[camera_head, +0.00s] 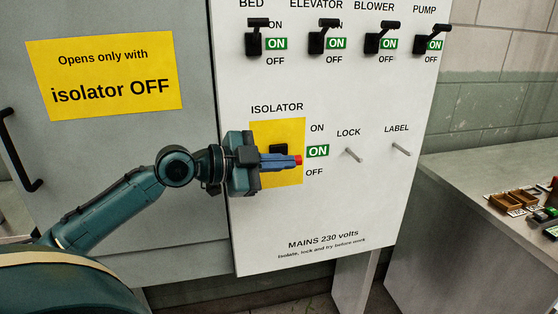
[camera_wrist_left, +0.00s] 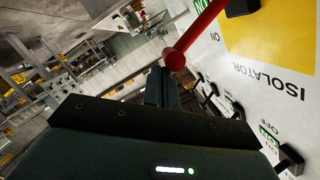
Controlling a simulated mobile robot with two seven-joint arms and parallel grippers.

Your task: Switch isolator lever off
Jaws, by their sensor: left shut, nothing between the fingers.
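The isolator has a yellow plate (camera_head: 291,135) on the white panel, with a dark lever mount (camera_head: 278,149) partly hidden behind my gripper. Its green indicator (camera_head: 317,151) reads ON. The red lever shows as a small red end (camera_head: 298,160) past my fingertips. In the left wrist view the red lever (camera_wrist_left: 198,32) sticks out from the panel and ends in a round red knob (camera_wrist_left: 174,60). My left gripper (camera_head: 285,162) is shut and empty in front of the plate. In the wrist view its fingers (camera_wrist_left: 163,85) lie close to the knob; I cannot tell if they touch.
Several black switch levers, such as the bed one (camera_head: 255,40), line the panel's top, all showing ON. Lock peg (camera_head: 353,155) and label peg (camera_head: 402,150) stick out to the right. A grey door (camera_head: 110,180) is at left; a bench (camera_head: 480,185) with small items is at right.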

